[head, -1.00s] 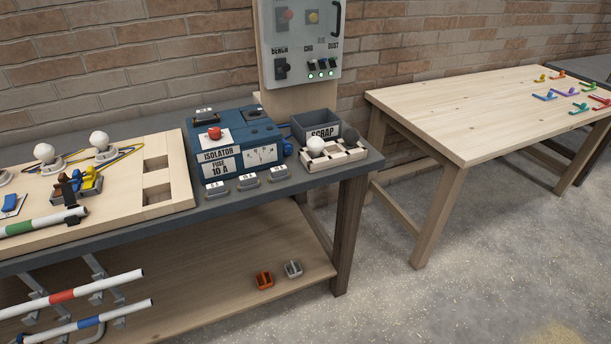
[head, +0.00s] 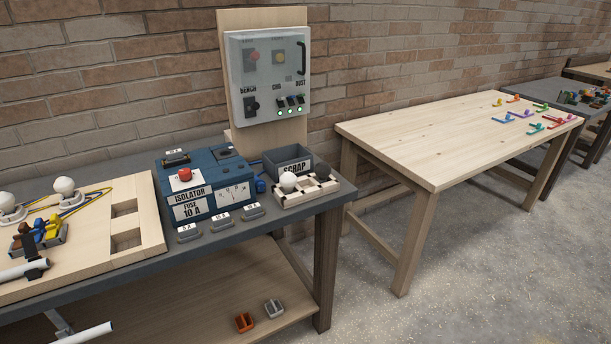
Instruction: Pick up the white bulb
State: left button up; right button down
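A white bulb (head: 288,180) sits in a small checkered tray (head: 306,198) at the right end of the dark workbench, beside a dark round bulb (head: 322,171) in the same tray. Two more white bulbs stand in grey holders on the wooden board at the left, one here (head: 64,186) and one at the left edge (head: 6,202).
A grey scrap bin (head: 288,160) stands right behind the tray. The blue isolator box (head: 207,185) is to its left, with small grey fuse blocks (head: 221,223) in front. A light wooden table (head: 440,140) at right is mostly bare.

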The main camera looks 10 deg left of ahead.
aim_at(323, 169)
jog(key=u, duration=0.1)
jog(key=k, duration=0.25)
jog(key=u, duration=0.25)
jog(key=i, duration=0.9)
jog(key=u, duration=0.95)
